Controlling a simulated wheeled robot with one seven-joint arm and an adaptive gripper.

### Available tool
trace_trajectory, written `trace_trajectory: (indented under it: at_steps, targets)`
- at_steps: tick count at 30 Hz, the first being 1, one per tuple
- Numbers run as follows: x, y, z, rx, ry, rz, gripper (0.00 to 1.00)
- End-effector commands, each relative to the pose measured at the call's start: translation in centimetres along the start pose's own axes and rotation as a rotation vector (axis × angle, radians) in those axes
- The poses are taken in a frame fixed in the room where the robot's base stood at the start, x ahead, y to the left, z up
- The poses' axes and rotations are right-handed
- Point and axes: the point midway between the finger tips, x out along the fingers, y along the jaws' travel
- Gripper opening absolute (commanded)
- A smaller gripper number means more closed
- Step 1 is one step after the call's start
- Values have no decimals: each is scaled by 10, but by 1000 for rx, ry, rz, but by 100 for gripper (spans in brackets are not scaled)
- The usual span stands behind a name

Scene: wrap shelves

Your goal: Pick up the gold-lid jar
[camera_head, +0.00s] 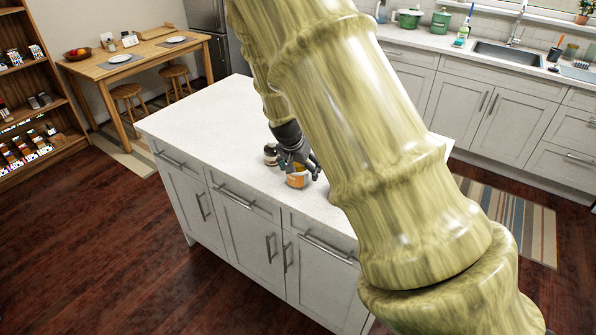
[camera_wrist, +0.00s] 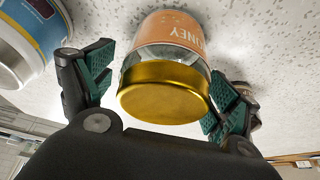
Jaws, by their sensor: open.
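The gold-lid jar (camera_head: 297,181) stands on the white island counter, with its orange label showing in the head view. In the wrist view the jar (camera_wrist: 166,92) appears inverted, with a shiny gold lid and an orange label reading "HONEY". My gripper (camera_head: 299,166) is open and low over the counter at the jar. In the wrist view its green-padded fingers (camera_wrist: 160,84) lie on either side of the jar, with a gap visible on the left; contact on the right is unclear.
A dark-and-white container (camera_head: 270,154) stands just left of my gripper in the head view. In the wrist view a blue-labelled can (camera_wrist: 38,38) is close beyond the left finger, and another object (camera_wrist: 248,92) is partly hidden behind the right finger. The island counter (camera_head: 215,120) is clear farther left.

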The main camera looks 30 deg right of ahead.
Motion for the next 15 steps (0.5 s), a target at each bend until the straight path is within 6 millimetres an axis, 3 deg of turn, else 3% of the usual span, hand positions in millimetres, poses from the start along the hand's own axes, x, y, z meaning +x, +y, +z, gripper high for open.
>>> trace_trajectory:
  at_steps: [2, 11, 15]
  targets:
    - [0, 0, 0, 0, 0, 0, 88]
    - [0, 0, 0, 0, 0, 0, 35]
    - [0, 0, 0, 0, 0, 0, 34]
